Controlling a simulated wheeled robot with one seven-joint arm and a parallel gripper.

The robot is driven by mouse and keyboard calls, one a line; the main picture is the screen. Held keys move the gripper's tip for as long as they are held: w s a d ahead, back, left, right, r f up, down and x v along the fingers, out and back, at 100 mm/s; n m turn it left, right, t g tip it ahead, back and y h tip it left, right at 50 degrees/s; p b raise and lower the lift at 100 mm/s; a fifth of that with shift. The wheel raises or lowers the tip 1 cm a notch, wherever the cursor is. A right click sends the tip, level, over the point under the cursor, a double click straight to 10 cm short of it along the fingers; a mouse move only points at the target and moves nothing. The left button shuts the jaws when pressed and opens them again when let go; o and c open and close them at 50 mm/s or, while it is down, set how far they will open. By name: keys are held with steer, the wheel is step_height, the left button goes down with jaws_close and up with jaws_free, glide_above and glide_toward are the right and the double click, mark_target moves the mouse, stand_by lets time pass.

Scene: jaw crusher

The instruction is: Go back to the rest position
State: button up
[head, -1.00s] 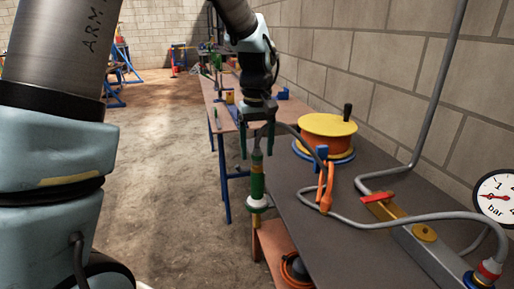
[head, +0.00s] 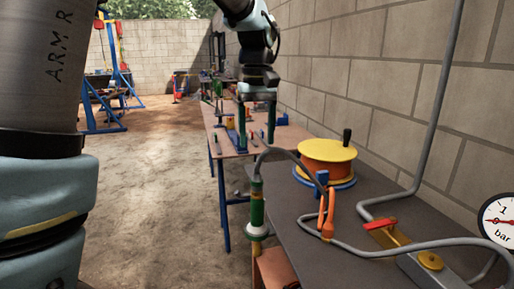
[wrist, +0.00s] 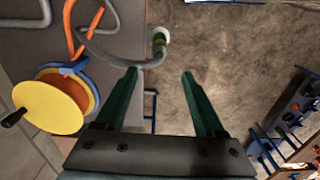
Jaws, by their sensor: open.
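My gripper (head: 256,143) hangs open and empty above the near bench's left edge. Its two dark green fingers also show in the wrist view (wrist: 160,73), spread apart with nothing between them. Below it, a green tool (head: 257,211) with a yellow band and a white collar stands upright at the bench edge, with a grey hose running from its top. The tool also shows in the wrist view (wrist: 160,38), beyond the fingertips and clear of them.
The dark bench top (head: 290,212) holds an orange hose reel (head: 327,160) with a yellow lid, an orange hose piece (head: 327,215) and a red-handled valve (head: 381,224). A pressure gauge (head: 499,219) is at right. Another bench (head: 226,143) stands beyond. Bare floor (head: 160,200) lies left.

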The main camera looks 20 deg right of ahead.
stand_by(0.5)
steer(key=w+a+f+p, duration=0.1)
steer(key=a+f, duration=0.2)
steer(key=a, duration=0.4)
steer(key=w+a+f, duration=0.2)
steer(key=a, duration=0.5)
steer(key=s+a+f, duration=0.3)
steer(key=a, duration=0.5)
steer(key=s+a+f+t+p, duration=0.1)
steer(key=s+a+f, duration=0.3)
steer(key=a, duration=0.4)
steer(key=shift+t, duration=0.3)
steer(key=shift+a, duration=0.1)
steer(key=shift+c, duration=0.3)
